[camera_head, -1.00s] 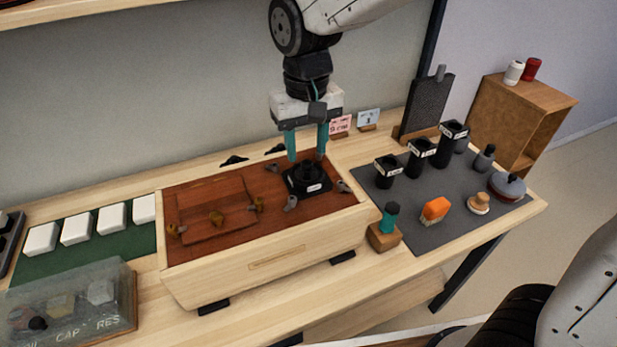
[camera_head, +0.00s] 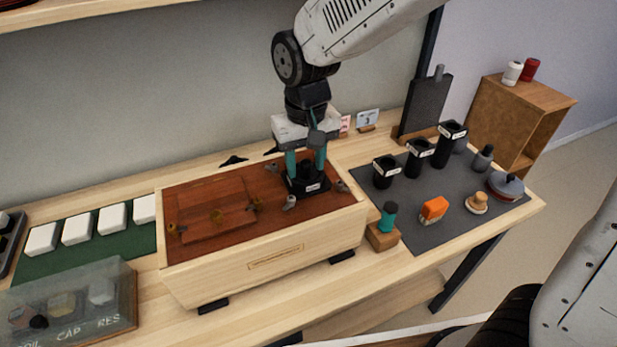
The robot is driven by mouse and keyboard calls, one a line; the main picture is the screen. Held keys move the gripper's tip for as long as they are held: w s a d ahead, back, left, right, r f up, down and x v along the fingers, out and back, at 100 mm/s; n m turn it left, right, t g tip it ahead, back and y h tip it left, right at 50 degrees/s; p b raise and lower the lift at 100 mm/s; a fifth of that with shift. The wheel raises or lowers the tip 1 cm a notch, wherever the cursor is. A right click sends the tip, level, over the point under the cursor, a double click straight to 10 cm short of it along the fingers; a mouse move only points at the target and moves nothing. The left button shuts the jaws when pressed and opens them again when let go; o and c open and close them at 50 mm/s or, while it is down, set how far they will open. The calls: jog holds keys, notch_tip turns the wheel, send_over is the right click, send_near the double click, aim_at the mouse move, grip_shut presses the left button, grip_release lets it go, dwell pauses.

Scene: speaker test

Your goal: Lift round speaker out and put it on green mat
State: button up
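The round speaker (camera_head: 307,187) is black, on a dark square base with a small white label. It sits in the right part of the brown top panel of a pale wooden box (camera_head: 270,262). My gripper (camera_head: 306,172) points straight down over it. Its two teal fingers stand apart, one on each side of the speaker's raised middle. I cannot tell whether the fingers touch it. The green mat (camera_head: 95,262) lies left of the box, with several white blocks (camera_head: 77,228) along its back.
Several clips (camera_head: 289,203) surround the speaker and a raised brown panel (camera_head: 215,213). A clear lidded case (camera_head: 70,305) stands in front of the green mat. A grey mat (camera_head: 425,235) at right holds black cups, an orange brush (camera_head: 433,209) and other tools.

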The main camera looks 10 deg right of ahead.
jog(key=shift+s+d+f, duration=0.1)
jog(key=shift+s+f, duration=0.15)
jog(key=shift+f, duration=0.35)
jog(key=shift+w+r, duration=0.15)
jog(key=shift+r, duration=0.35)
grip_shut()
jog(key=shift+w+r, duration=0.1)
jog(key=shift+r, duration=2.45)
jog(key=shift+r, duration=0.1)
